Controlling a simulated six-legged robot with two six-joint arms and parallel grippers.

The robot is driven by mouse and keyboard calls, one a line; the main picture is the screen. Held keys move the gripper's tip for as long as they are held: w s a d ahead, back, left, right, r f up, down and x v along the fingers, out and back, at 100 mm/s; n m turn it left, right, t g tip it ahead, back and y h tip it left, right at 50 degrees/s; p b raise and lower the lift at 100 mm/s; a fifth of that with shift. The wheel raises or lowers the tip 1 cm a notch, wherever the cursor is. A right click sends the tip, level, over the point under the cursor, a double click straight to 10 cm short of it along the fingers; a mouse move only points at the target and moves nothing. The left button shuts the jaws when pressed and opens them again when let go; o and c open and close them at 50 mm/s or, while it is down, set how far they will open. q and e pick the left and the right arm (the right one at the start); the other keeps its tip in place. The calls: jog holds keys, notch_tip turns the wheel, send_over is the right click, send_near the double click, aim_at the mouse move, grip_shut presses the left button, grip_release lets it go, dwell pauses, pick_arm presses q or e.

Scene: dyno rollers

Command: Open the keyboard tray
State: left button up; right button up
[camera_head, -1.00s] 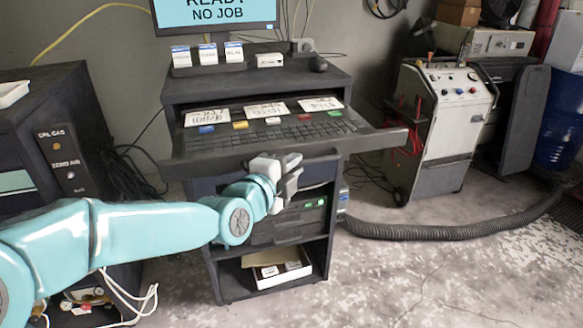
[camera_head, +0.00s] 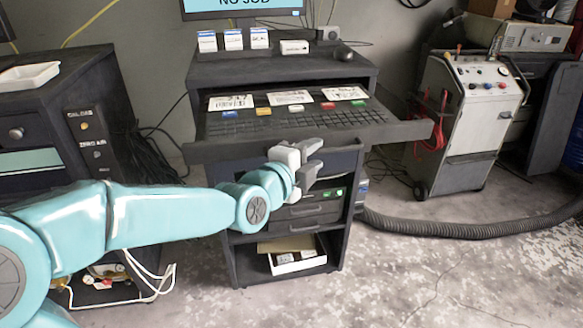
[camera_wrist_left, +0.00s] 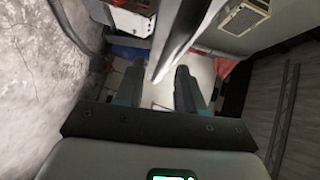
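The keyboard tray (camera_head: 225,152) is a dark shelf pulled out from the cabinet beneath the monitor. It carries a black keyboard (camera_head: 300,119) with several printed cards and coloured tags behind it. My left gripper (camera_head: 316,160) is just in front of and below the tray's front edge, to the right of its middle, with its fingers apart. In the left wrist view the two dark fingers (camera_wrist_left: 158,90) also stand apart, with nothing visibly clamped between them. A dark bar with a pale edge crosses above them there; I cannot tell whether they touch it. My right gripper is not in view.
The cabinet (camera_head: 236,262) has a lower shelf with an open box (camera_head: 296,262). A dark cabinet with a white tray (camera_head: 28,77) stands left. A wheeled white machine (camera_head: 462,125) and a hose (camera_head: 460,229) are right. Floor at front right is clear.

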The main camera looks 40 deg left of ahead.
pick_arm(q)
jog(key=s+d+r+b, duration=0.1)
jog(key=s+r, duration=0.1)
jog(key=s, duration=1.3)
jog(key=w+d+f+n+g+h+p, duration=0.1)
jog(key=w+d+f+n+g, duration=0.15)
jog(key=f, duration=0.55)
jog(key=w+d+f+n+g+h+p, duration=0.1)
jog(key=w+d+f+n+g, duration=0.15)
jog(key=f, duration=0.55)
jog(key=w+d+f+n+g+h+p, duration=0.1)
jog(key=w+d+f+n+g, duration=0.15)
jog(key=f, duration=0.45)
jog(key=s+d+f+n+g+h+p, duration=0.1)
jog(key=s+d+f+n+g, duration=0.3)
jog(key=s+f, duration=0.3)
jog(key=s+d+f+n+g+h+p, duration=0.1)
jog(key=s+d+f+n+g, duration=0.3)
jog(key=f, duration=1.1)
jog(key=s+d+n, duration=0.2)
jog(key=s, duration=0.2)
jog(key=shift+s+d, duration=0.2)
jog(key=shift+d, duration=0.1)
jog(key=shift+g, duration=0.25)
jog(key=shift+a, duration=0.1)
